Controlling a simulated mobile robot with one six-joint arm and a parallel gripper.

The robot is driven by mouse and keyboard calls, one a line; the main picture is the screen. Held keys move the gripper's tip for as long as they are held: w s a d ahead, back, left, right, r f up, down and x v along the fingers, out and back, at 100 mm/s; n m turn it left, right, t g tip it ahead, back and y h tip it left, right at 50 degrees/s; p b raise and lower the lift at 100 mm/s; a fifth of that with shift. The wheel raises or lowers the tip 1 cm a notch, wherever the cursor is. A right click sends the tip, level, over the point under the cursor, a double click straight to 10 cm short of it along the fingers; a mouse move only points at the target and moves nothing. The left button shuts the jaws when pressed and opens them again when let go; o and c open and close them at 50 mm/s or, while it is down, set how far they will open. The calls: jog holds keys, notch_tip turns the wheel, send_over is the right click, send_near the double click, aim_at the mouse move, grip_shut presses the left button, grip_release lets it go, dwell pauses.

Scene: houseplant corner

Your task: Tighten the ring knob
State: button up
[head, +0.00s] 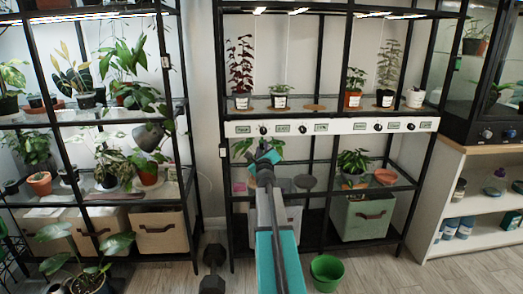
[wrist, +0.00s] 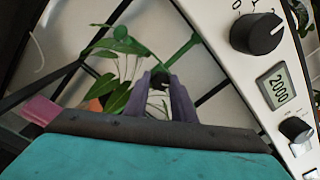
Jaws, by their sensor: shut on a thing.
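My gripper (head: 265,152) is reached out to the shelf rack, just below the white control panel. In the wrist view its two purple-grey fingers (wrist: 161,80) are close together on a small dark thing, which I take to be the ring knob (wrist: 160,84). The fingers hide most of it, so I cannot tell how far it is turned. A leafy plant (wrist: 118,96) in an orange pot (wrist: 92,106) is behind the fingers.
The white panel (head: 335,126) with black knobs (wrist: 257,34) and displays (wrist: 278,88) runs along the shelf edge. Potted plants (head: 354,88) stand above it. A dark dumbbell (head: 212,270) and a green pot (head: 327,270) are on the floor.

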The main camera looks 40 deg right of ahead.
jog(key=shift+w+a+r, duration=0.1)
jog(key=shift+w, duration=0.05)
jog(key=o, duration=1.1)
jog(key=shift+c, duration=0.2)
jog(key=shift+s, duration=0.25)
jog(key=v, duration=1.3)
jog(key=shift+a, duration=0.25)
jog(key=shift+s, duration=0.1)
